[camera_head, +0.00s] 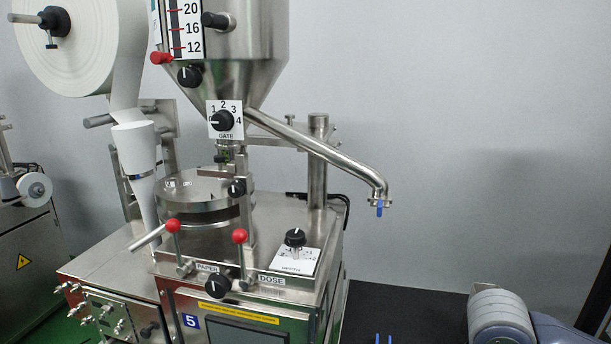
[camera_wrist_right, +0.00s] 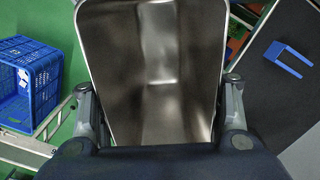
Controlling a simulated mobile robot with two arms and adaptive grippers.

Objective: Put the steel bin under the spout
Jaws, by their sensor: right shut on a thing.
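The steel bin (camera_wrist_right: 155,60) fills the middle of the right wrist view, and I look down into its open top. It looks empty. My right gripper (camera_wrist_right: 162,112) is shut on the bin, with one finger at each side of its near end. The spout (camera_head: 379,196) is the low end of a slanted steel pipe from the hopper, with a small blue part at its tip, in the head view. The bin does not show in the head view. My left gripper is in neither view.
A dark surface (camera_head: 420,305) lies below the spout. A blue forked piece (camera_wrist_right: 287,58) lies on a dark surface at right in the wrist view. A blue crate (camera_wrist_right: 40,75) is at left. The teabag machine (camera_head: 210,255) stands left of the spout.

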